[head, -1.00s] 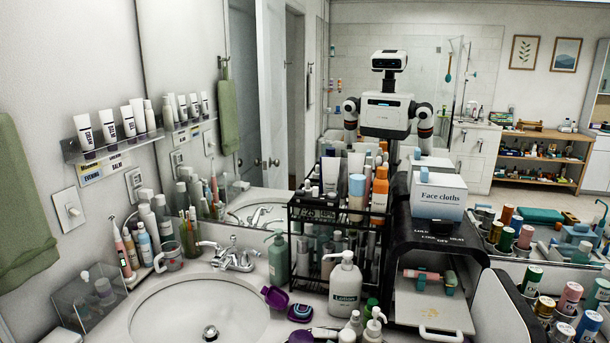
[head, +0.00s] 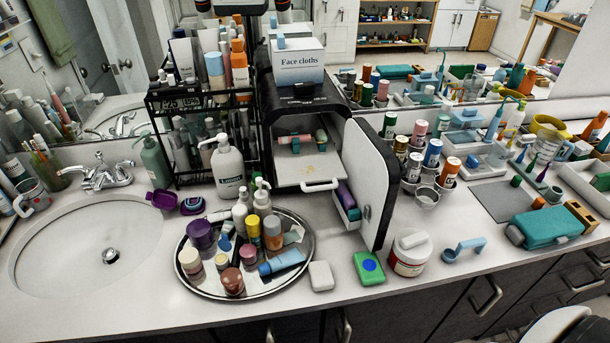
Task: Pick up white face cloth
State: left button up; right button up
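A white and pale blue box labelled "Face cloths" (head: 298,62) stands on top of the black cabinet (head: 300,104), at the upper middle of the head view. A small blue piece (head: 280,43) shows at the box's top left. I cannot make out a separate white face cloth in or on the box; its inside is mostly hidden from this angle. Neither of my grippers is in view.
The cabinet's door (head: 364,175) stands open toward the front. A black bottle rack (head: 202,180) is left of the cabinet. A round silver tray (head: 190,288) full of bottles and jars sits in front. Cups and cans crowd the right; the sink (head: 90,245) is left.

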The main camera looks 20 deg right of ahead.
aim_at(322, 276)
jog(key=z, duration=0.9)
